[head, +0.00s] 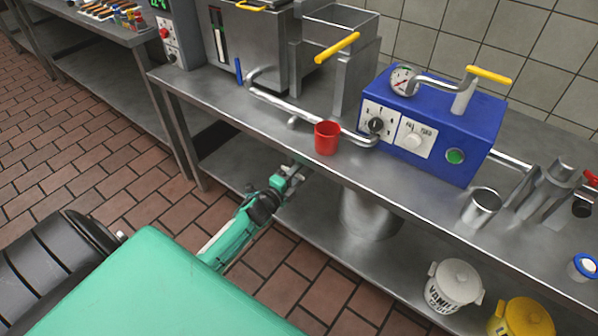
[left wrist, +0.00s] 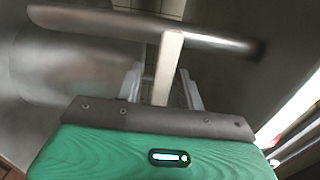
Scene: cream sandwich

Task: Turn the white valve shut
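A white knob (head: 413,140), which looks like the white valve, sits on a white panel on the front of the blue machine (head: 465,125) on the steel counter. A black knob (head: 376,125) is on the panel to its left. My left gripper (head: 293,172) is at the counter's front edge, below and left of the white knob and well apart from it. The left wrist view shows its two fingers (left wrist: 160,84) spread apart, with a pale upright bar in line with the gap. I cannot tell whether it touches the bar. My right gripper is not in view.
A red cup (head: 327,138) stands near the counter's front edge, left of the machine. A metal pipe (head: 290,108) runs behind it. A steel cup (head: 481,207) stands at the right. A white tub (head: 455,285) and a yellow one (head: 522,318) are below.

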